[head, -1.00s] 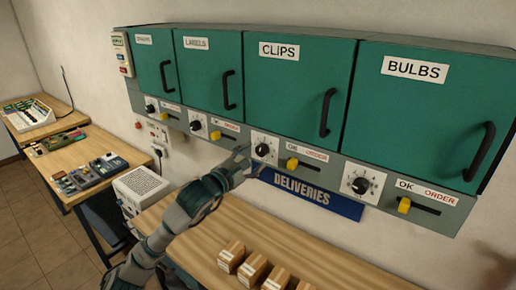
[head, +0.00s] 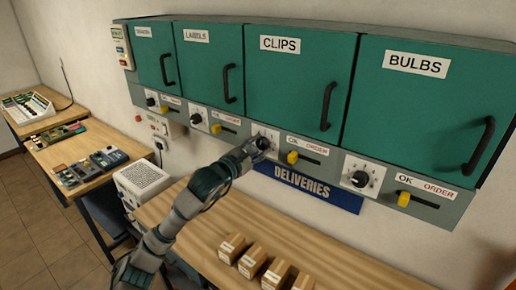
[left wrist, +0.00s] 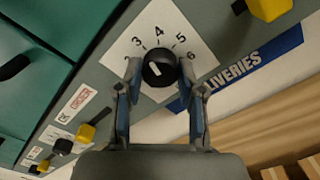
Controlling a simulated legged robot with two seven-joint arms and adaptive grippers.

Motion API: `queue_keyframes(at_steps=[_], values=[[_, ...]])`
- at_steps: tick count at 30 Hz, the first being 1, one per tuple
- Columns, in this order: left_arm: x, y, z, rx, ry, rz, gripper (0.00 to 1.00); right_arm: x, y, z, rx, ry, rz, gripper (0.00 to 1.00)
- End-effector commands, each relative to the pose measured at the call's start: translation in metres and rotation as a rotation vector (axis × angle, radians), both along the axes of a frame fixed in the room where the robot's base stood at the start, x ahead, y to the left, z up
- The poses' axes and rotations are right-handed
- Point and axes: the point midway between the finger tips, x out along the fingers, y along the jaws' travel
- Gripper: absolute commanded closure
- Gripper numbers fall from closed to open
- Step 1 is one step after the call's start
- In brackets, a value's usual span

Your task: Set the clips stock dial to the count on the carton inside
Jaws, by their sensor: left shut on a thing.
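The clips door (head: 290,85) is a closed green cabinet door with a black handle; the carton inside is hidden. Below it is the clips stock dial (head: 262,143), a black knob on a white plate. It also shows in the left wrist view (left wrist: 160,64), with numbers 2 to 6 readable around it. A pale mark shows on the knob, but I cannot tell exactly which number it points to. My left gripper (head: 257,147) is shut on this knob; in the left wrist view its fingers (left wrist: 160,78) are on both sides of it. My right gripper is not in view.
A yellow OK/ORDER slider (head: 292,157) is right of the dial, above the blue DELIVERIES sign (head: 308,187). Several small cartons (head: 249,261) stand on the wooden bench (head: 190,235). The bulbs dial (head: 360,179) is further right.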

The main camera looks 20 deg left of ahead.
Motion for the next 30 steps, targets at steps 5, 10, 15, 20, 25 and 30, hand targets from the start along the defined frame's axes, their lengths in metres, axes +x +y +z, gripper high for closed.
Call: queue_keyframes(at_steps=[5, 10, 15, 20, 25, 30], values=[[0.000, 0.000, -0.007, -0.121, 0.039, 0.000, 0.96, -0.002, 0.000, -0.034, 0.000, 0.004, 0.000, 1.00], [0.001, 0.000, -0.004, -0.235, 0.083, 0.001, 0.96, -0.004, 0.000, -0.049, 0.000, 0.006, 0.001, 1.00], [0.000, 0.000, -0.001, -0.263, 0.094, 0.001, 0.96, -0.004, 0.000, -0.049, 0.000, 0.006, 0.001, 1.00], [0.000, 0.000, 0.000, -0.261, 0.093, 0.001, 0.96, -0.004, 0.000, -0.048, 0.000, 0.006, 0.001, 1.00], [0.000, 0.000, 0.000, -0.260, 0.092, 0.001, 0.36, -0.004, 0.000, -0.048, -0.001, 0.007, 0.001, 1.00], [0.000, 0.001, 0.000, -0.260, 0.092, 0.001, 0.36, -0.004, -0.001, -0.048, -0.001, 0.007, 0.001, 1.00]])
